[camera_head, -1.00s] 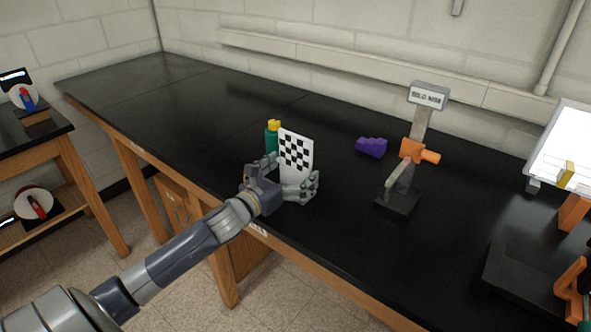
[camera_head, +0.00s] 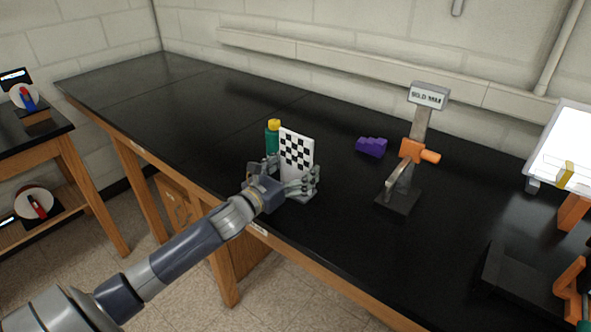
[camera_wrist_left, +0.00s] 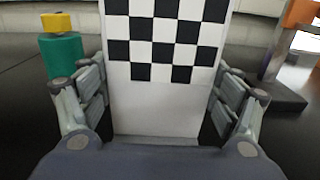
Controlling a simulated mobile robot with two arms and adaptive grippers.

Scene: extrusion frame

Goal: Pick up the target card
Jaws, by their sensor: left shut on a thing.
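The target card (camera_head: 297,150) is a white upright plate with a black and white checker pattern on its upper part. It stands on the black table near the front edge and also fills the middle of the left wrist view (camera_wrist_left: 165,105). My left gripper (camera_head: 301,186) is shut on the lower, plain white part of the card. In the left wrist view its fingers (camera_wrist_left: 158,105) lie along the card's left and right sides. My right gripper is in none of the views.
A green bottle with a yellow cap (camera_head: 272,138) stands just behind the card's left side. A purple block (camera_head: 371,147) lies further back. A grey stand with an orange handle (camera_head: 412,151) is to the right. The table's left part (camera_head: 150,85) is clear.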

